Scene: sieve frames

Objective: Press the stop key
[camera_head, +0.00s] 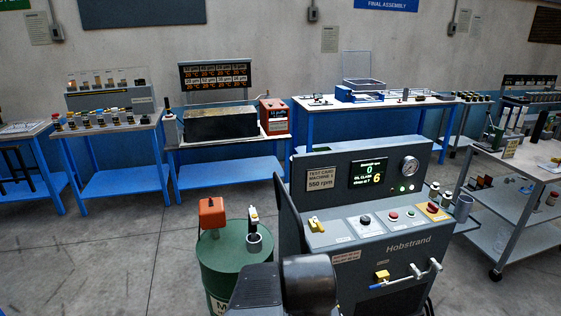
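The grey Hobstrand test machine (345,242) stands in front of me, right of centre. Its sloped panel carries a red key (393,216), a small key (411,213) right of it, a dark knob (365,221) and a yellow lever (316,224). A red-topped button on a yellow plate (433,207) is at the right end. The key labels are too small to read, so I cannot tell which is marked stop. Dark parts of my arm show at the bottom centre, in front of the machine's lower left. My gripper's fingers are not visible.
The display (368,173) reads 0 and 6, beside a round gauge (410,166). A green drum (226,262) stands close on the machine's left. A blue handle (390,284) juts from its front. A wheeled cart (520,180) is on the right. Floor at left is clear.

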